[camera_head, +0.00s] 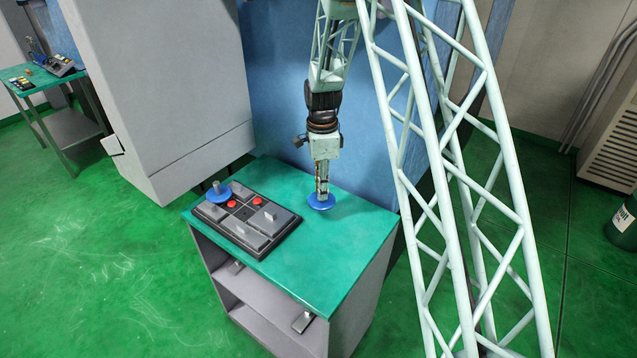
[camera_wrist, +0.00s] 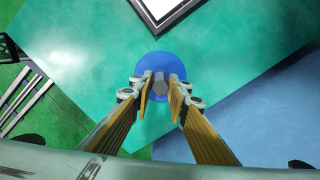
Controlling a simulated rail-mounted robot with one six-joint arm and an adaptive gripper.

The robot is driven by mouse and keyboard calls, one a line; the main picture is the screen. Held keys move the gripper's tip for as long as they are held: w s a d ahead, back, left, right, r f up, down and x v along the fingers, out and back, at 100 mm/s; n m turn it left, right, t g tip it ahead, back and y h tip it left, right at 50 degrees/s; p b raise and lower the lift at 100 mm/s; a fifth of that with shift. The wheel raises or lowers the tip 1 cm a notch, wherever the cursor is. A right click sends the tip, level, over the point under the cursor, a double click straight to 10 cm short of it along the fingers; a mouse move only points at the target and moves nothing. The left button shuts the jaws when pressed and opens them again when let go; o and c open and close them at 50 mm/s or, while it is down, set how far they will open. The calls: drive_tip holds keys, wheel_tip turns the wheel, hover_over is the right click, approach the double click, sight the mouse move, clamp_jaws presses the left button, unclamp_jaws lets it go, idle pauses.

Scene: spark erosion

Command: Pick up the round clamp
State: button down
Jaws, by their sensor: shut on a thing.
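The round clamp (camera_head: 321,203) is a blue disc with a short grey post on top. In the camera_head view it is at the right-hand part of the green tabletop (camera_head: 318,260). My gripper (camera_head: 322,190) points down over it and is shut on its post. In the wrist view, the blue disc (camera_wrist: 158,62) lies below my gripper (camera_wrist: 161,92), whose fingers are on either side of the grey post. I cannot tell whether the disc touches the tabletop or hangs just above it. A second blue disc with a post (camera_head: 217,192) sits on the dark tray (camera_head: 262,250).
The tray also holds grey blocks (camera_head: 270,218) and red round pieces (camera_head: 232,203). It lies left of my gripper. The tabletop around the clamp is clear. A blue wall or panel (camera_head: 275,110) rises behind, and a grey cabinet (camera_head: 165,90) stands at the left.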

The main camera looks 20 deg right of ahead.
sight(323, 205)
drive_tip(key=shift+s+a+r, duration=0.1)
drive_tip(key=shift+s, duration=0.65)
drive_tip(key=shift+s+a+r, duration=0.1)
drive_tip(key=shift+s, duration=0.6)
